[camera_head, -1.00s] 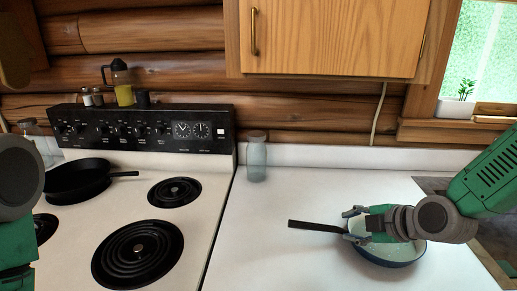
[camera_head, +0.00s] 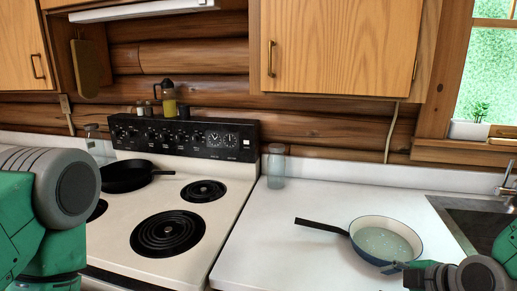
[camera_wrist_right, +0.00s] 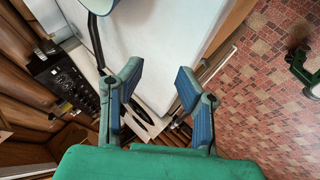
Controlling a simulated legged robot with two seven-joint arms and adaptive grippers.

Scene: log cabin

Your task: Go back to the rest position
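My right gripper (camera_head: 396,268) is at the lower right of the head view, at the near side of a blue pan (camera_head: 375,236). One fingertip overlaps the pan's rim there; I cannot tell whether they touch. In the right wrist view the gripper (camera_wrist_right: 155,82) has its two fingers spread with nothing between them. The pan stands on the white counter (camera_head: 265,255), its black handle (camera_head: 320,226) pointing left. Part of the pan and handle shows at the top left of the wrist view (camera_wrist_right: 97,40). My left arm's green and grey links show at the left edge; its gripper is hidden.
A white stove (camera_head: 138,212) with a black skillet (camera_head: 128,177) is at the left. A glass jar (camera_head: 276,168) stands at the counter's back. A sink (camera_head: 470,222) is at the right. Wooden cabinets (camera_head: 335,45) hang above. The counter left of the pan is clear.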

